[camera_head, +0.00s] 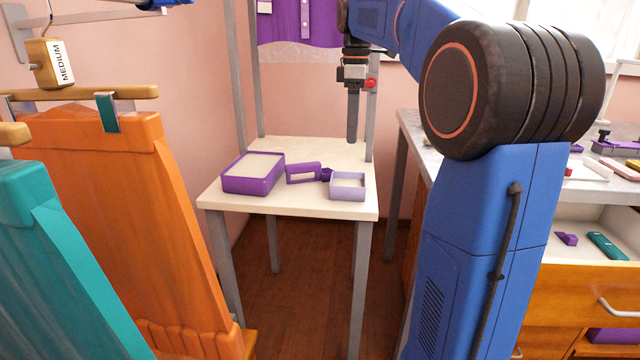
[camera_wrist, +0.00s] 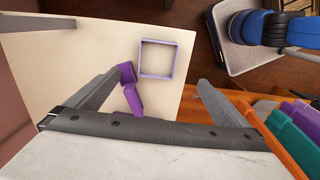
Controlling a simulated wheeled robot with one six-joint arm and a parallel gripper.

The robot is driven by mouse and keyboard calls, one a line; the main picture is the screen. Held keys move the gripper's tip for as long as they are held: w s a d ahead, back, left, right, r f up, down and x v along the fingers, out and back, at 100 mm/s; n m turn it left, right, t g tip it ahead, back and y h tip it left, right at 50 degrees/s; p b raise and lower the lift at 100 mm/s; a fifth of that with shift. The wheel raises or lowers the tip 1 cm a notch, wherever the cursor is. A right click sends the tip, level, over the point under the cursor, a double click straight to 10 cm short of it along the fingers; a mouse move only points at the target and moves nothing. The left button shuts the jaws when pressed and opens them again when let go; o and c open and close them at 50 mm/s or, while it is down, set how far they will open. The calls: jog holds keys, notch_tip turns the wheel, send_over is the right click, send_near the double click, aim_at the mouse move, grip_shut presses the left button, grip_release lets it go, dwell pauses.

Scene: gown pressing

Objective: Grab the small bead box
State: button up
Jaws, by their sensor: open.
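The small bead box, a light lavender open square tray (camera_head: 347,187), sits on the cream table near its front right corner. In the wrist view the lavender box (camera_wrist: 142,60) lies ahead of the fingertips, roughly centred between them. My gripper (camera_head: 352,138) hangs pointing down above the table, behind the box and apart from it. In the wrist view its two fingers (camera_wrist: 159,79) are spread wide with nothing held between them. In the head view the fingers overlap and look like one.
A larger dark purple box (camera_head: 252,185) and a purple piece with a pale label (camera_head: 303,174) stand left on the table (camera_head: 290,206). A tiny purple piece (camera_head: 326,174) is close beside the lavender box. Orange (camera_head: 150,220) and teal gowns hang left. An open drawer is right.

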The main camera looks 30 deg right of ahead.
send_near(348, 181)
jog(key=s+f, duration=0.1)
jog(key=f, duration=0.1)
jog(key=s+a+f, duration=0.1)
jog(key=f, duration=0.2)
jog(key=s+a+f, duration=0.1)
jog(key=s+f, duration=0.1)
jog(key=shift+a+f, duration=0.25)
jog(key=shift+f, duration=0.05)
jog(key=c, duration=1.2)
